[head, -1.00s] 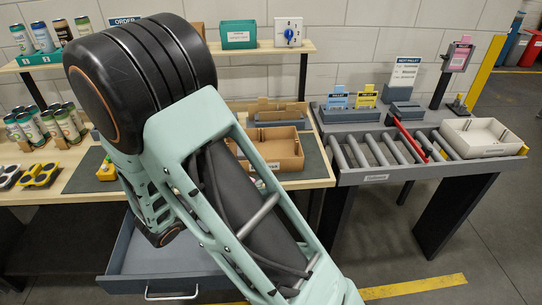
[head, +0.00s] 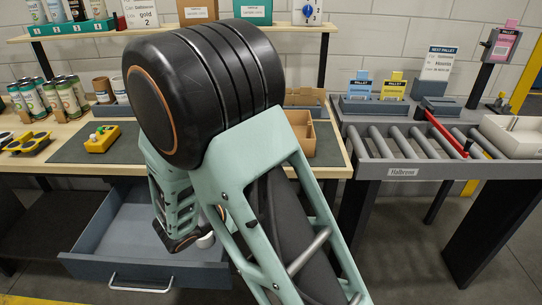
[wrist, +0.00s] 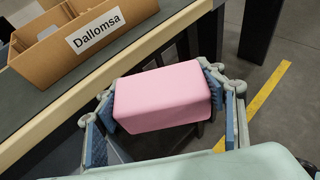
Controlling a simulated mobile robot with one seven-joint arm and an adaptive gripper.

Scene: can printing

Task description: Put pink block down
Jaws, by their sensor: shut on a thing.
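The pink block (wrist: 165,97) is a smooth, rounded box in the wrist view. My gripper (wrist: 160,91) is shut on it, with a blue-padded finger at each end. The block is held in front of the bench's edge (wrist: 115,58), apart from it, with dark structure and floor showing behind. In the head view my own arm covers the middle of the picture, and neither the block nor the fingers can be made out.
A cardboard box (wrist: 47,62) labelled "Dallomsa" stands on the bench. A grey drawer (head: 119,272) is pulled out below the bench. A yellow item (head: 101,139) sits on the dark mat (head: 67,151). On the right are a roller conveyor (head: 402,146) and a white tray (head: 512,139).

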